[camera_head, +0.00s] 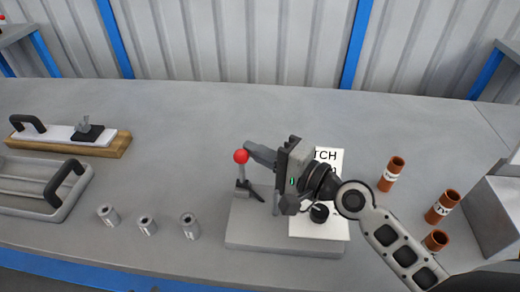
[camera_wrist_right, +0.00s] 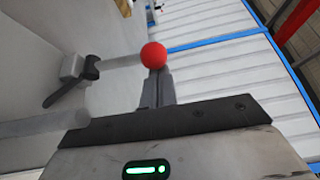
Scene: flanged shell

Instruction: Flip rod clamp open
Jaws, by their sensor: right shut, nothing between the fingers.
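The rod clamp has a red ball knob (camera_head: 241,156) on a short grey rod that stands up from a dark pivot (camera_head: 248,188) on a grey base plate (camera_head: 270,243). My right gripper (camera_head: 252,149) reaches in from the right, its fingers shut and empty, with the tips beside the ball. In the right wrist view the red ball (camera_wrist_right: 153,55) shows at the tips of the shut fingers (camera_wrist_right: 158,82), and I cannot tell whether they touch. A pale rod runs from the ball to the dark pivot (camera_wrist_right: 78,72). My left gripper is out of view.
A white printed sheet (camera_head: 325,225) lies partly under my right arm. Small metal cylinders (camera_head: 147,225) stand left of the base plate. Brown labelled cylinders (camera_head: 391,174) stand at right near a grey box (camera_head: 500,215). A handled wooden board (camera_head: 75,142) and tray (camera_head: 40,205) lie far left.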

